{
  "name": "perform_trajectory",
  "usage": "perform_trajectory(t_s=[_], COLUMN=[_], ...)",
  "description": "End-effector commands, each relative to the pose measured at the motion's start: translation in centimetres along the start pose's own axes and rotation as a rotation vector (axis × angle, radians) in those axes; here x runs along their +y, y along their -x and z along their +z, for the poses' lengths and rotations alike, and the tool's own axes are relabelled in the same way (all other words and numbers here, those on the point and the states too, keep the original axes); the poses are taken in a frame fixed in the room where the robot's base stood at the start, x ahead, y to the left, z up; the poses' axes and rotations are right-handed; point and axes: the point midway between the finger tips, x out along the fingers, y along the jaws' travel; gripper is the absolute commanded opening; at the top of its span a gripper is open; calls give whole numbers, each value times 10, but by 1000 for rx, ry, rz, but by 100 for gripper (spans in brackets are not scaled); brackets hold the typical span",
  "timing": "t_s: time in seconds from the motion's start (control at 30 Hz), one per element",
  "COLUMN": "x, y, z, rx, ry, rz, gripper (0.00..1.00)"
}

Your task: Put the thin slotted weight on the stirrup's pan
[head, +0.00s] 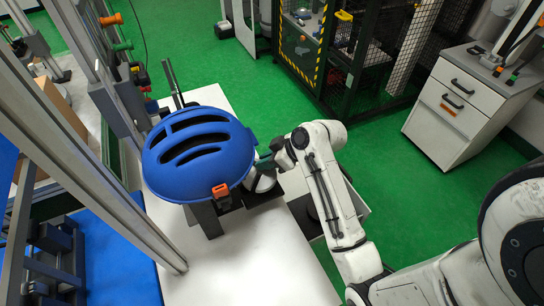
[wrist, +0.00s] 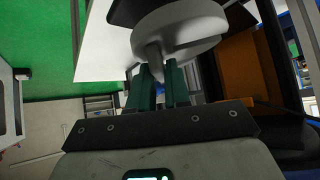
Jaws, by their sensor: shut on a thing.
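My gripper (wrist: 160,75) has dark green fingers, shut on a tab of a pale grey round weight (wrist: 185,32). In the head view my gripper (head: 266,162) is just right of the blue helmet, and part of the pale weight (head: 264,183) shows below it, partly hidden by the helmet. Whether this is the thin weight, I cannot tell. I cannot make out the stirrup or its pan in either view. A dark surface lies close behind the weight in the wrist view; whether they touch is unclear.
The blue vented helmet (head: 195,150) with an orange clip stands over the white bench (head: 250,265) beside my gripper. Metal posts (head: 90,150) rise at the left. The bench front is clear. A drawer cabinet (head: 465,100) and a mesh cage stand behind on green floor.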

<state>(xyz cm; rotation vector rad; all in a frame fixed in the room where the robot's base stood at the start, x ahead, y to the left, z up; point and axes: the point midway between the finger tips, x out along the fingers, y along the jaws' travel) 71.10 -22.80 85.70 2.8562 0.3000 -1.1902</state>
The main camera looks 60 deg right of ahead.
Motion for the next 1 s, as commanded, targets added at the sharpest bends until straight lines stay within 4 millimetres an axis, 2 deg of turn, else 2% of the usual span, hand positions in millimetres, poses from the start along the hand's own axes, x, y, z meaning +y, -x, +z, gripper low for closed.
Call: perform_trajectory(t_s=[0.07,0.3,0.57,0.6,0.83,1.0], x=[0,1,0,0,0,0], y=[-8,-27,-30,-31,-31,-30], z=[-1,18,21,23,23,23], rx=[2,3,2,-3,-2,-1], ry=[2,0,2,0,0,0], rz=[-1,1,-1,-4,-3,-2], gripper=[0,0,0,19,41,43])
